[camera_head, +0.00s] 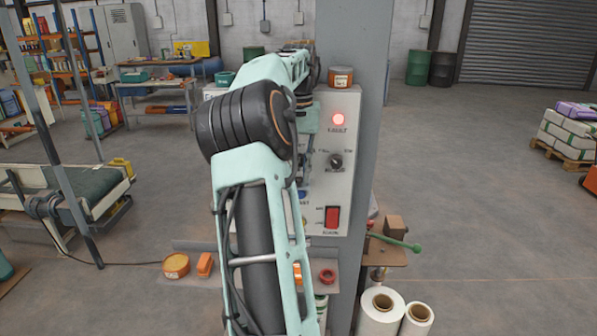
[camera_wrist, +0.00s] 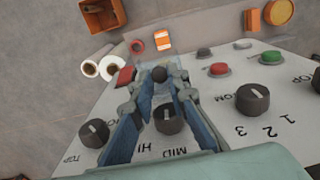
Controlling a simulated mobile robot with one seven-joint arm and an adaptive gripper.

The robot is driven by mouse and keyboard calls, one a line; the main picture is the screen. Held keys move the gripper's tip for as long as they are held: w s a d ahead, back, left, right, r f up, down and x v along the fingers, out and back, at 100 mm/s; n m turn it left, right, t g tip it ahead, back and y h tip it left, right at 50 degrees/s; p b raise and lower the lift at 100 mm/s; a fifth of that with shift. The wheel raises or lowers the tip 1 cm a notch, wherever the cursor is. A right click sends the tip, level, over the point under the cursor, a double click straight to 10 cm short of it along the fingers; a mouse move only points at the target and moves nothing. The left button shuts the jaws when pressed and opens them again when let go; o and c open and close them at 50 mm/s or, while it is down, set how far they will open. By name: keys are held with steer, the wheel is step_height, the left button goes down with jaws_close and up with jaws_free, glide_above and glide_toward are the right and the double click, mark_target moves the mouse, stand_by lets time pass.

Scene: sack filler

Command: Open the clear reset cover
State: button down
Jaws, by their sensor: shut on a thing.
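In the wrist view my gripper (camera_wrist: 159,80) reaches down over a pale control panel (camera_wrist: 215,120). In the head view the panel front (camera_head: 345,190) is partly hidden by my arm. A blue button (camera_head: 302,196) shows at the arm's edge; the cover cannot be made out there.
In the wrist view a black knob (camera_wrist: 168,118) sits between the fingers. A grey post (camera_head: 371,100) stands close right of the panel. White rolls (camera_head: 381,312) stand below.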

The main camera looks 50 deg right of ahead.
mark_target(299, 178)
steer(key=c, duration=1.9)
jaws_free()
steer(key=shift+f, duration=0.1)
steer(key=shift+a+r, duration=0.1)
steer(key=shift+r, duration=5.9)
